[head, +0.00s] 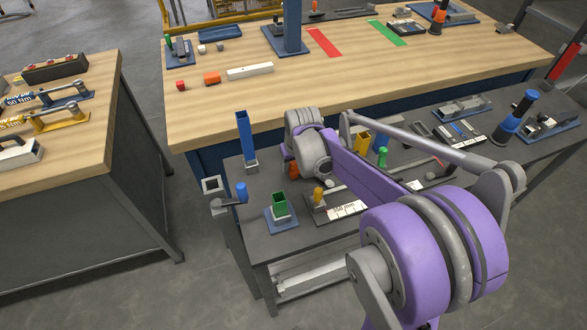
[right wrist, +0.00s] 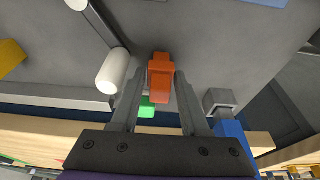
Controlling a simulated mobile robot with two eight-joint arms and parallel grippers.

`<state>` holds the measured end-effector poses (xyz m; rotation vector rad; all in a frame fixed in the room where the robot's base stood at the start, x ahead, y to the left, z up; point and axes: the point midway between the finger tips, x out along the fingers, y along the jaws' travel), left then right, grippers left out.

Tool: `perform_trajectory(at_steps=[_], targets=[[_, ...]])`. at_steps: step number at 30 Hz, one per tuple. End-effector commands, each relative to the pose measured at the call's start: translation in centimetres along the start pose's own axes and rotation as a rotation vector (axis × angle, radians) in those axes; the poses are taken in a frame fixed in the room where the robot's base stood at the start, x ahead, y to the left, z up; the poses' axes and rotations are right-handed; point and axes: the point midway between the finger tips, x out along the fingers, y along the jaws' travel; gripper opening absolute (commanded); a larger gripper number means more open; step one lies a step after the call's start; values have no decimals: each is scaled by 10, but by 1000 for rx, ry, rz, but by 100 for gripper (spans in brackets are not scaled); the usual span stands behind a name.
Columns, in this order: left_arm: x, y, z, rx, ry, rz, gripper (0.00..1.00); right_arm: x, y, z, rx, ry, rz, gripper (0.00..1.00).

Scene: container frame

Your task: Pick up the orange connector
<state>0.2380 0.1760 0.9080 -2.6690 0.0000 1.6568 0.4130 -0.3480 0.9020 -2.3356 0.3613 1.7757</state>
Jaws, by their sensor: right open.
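In the right wrist view the orange connector (right wrist: 161,78) stands out from a dark grey surface, between the two fingers of my right gripper (right wrist: 159,80). The fingers are open, one on each side of it. Whether either finger touches it cannot be told. In the head view an orange piece (head: 293,169), probably this connector, shows on the dark bench beside my purple arm, partly hidden. My right gripper's fingers are hidden behind the arm there. My left gripper is not in view.
A white cylinder (right wrist: 112,72) lies close left of the fingers; a blue post (right wrist: 231,138) stands to the right. On the dark bench, a green holder (head: 281,205), a tall blue holder (head: 245,135) and a yellow holder (head: 362,143) stand nearby. A wooden table (head: 330,85) is behind.

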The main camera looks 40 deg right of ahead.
Motion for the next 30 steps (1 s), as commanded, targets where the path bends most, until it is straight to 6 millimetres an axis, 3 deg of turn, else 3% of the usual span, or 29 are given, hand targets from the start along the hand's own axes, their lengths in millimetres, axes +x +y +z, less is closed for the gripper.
perform_trajectory(at_steps=[3, 10, 22, 30], targets=[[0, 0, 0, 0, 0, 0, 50, 0, 0, 0, 0, 0, 0, 41], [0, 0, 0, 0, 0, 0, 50, 0, 0, 0, 0, 0, 0, 0], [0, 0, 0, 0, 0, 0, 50, -4, 0, -1, 0, 0, 0, 0], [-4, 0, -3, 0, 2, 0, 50, -36, 0, -10, 1, 1, 0, 0]])
